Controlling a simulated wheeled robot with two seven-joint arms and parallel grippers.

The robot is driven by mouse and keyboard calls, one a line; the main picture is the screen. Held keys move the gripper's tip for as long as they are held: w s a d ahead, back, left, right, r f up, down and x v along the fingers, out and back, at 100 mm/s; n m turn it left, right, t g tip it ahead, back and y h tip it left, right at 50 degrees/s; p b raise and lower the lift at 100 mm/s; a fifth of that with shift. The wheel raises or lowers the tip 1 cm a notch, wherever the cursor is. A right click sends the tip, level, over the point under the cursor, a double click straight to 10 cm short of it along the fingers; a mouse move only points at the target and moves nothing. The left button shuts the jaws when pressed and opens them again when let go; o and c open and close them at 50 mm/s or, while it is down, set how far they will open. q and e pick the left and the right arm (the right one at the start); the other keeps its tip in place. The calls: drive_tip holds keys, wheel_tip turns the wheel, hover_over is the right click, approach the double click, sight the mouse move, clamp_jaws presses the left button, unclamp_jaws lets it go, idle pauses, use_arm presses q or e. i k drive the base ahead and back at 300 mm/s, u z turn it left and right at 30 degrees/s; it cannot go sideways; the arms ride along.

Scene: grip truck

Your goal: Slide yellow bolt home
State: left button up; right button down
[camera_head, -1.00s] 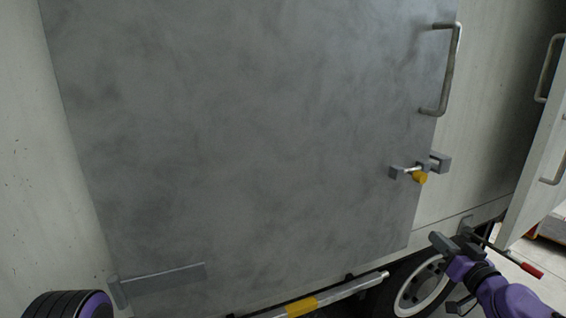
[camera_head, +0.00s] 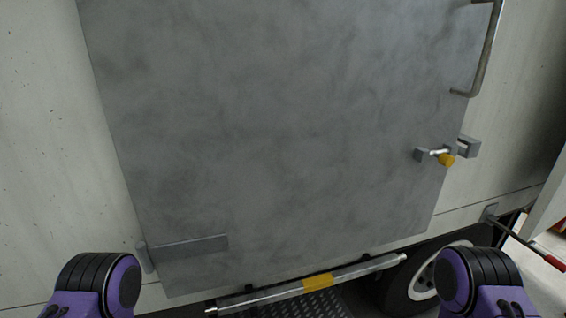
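The yellow bolt knob (camera_head: 446,160) sits on a short metal bolt rod (camera_head: 437,152) near the right edge of the grey door. The rod runs through a small bracket (camera_head: 420,155) on the door, and a grey keeper block (camera_head: 468,147) is on the truck wall just right of it. I cannot tell whether the rod end is inside the keeper. Purple and black links of my left and right arms show at the bottom corners, well below the bolt. Neither gripper is in view.
The grey door (camera_head: 270,120) fills the middle, with a metal handle (camera_head: 488,50) above the bolt. A step bar with a yellow band (camera_head: 317,283) runs below it. A wheel (camera_head: 425,282) and a red-tipped rod (camera_head: 553,262) are at lower right.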

sight(445, 159)
drive_tip(key=z, duration=0.45)
drive_tip(key=k, duration=0.6)
drive_tip(key=z, duration=1.1)
drive_tip(key=i, duration=0.8)
drive_tip(key=u, duration=0.35)
